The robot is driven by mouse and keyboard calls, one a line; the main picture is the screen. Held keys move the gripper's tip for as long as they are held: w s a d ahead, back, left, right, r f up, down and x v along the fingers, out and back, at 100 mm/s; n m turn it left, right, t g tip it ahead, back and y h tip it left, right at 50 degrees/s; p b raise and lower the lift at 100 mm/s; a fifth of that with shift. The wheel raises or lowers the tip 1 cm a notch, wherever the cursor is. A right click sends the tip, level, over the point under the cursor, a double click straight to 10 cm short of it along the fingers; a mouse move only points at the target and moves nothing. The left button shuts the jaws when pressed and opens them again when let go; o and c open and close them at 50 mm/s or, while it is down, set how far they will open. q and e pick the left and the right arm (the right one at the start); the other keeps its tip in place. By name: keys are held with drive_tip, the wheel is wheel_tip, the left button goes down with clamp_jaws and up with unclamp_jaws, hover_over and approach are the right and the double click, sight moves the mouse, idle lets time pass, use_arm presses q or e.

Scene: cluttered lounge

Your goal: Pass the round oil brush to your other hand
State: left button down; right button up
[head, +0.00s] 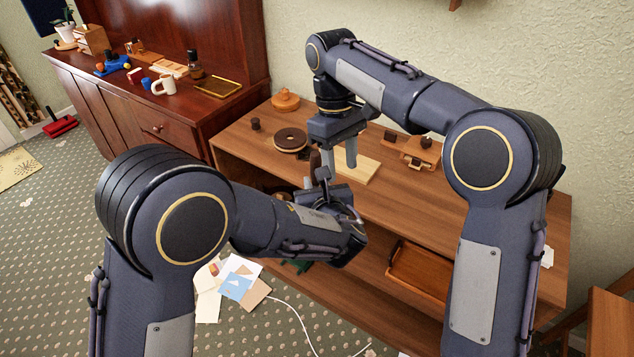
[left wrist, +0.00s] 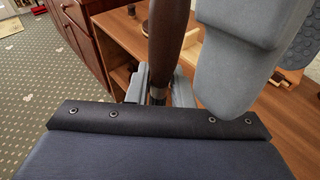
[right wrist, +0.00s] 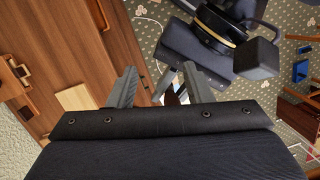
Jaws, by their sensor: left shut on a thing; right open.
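The round oil brush (head: 315,161) shows mainly as a dark brown handle, standing roughly upright. In the left wrist view its handle (left wrist: 166,38) rises from between my left gripper's fingers (left wrist: 160,88). My left gripper (head: 322,182) is shut on it above the shelf unit's front edge. My right gripper (head: 340,160) is open and points down beside the handle. One of its grey fingers shows close to the handle in the left wrist view. In the right wrist view my right gripper (right wrist: 160,88) has its fingers spread. The brush's round end cannot be made out.
The wooden shelf unit (head: 455,218) holds a round dark-topped object (head: 291,139), a pale board (head: 357,168) and small wooden items. An orange-brown tray (head: 418,275) sits on its lower shelf. A red-brown cabinet (head: 150,116) with clutter stands left. Papers (head: 236,284) lie on the carpet.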

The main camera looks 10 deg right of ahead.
drive_tip(key=s+d+m+t+y, duration=0.25)
drive_tip(key=s+d, duration=0.25)
drive_tip(key=s, duration=0.4)
drive_tip(key=s+d+m+t+y, duration=0.25)
drive_tip(key=s+d, duration=0.35)
drive_tip(key=s, duration=0.4)
drive_tip(key=s+a+f+m+t, duration=0.1)
drive_tip(key=s+f+m+t, duration=0.2)
drive_tip(key=s, duration=0.4)
wheel_tip(320, 180, down, 3)
drive_tip(key=shift+s+a+r+m, duration=0.25)
drive_tip(key=shift+s+m, duration=0.15)
drive_tip(key=shift+m, duration=0.3)
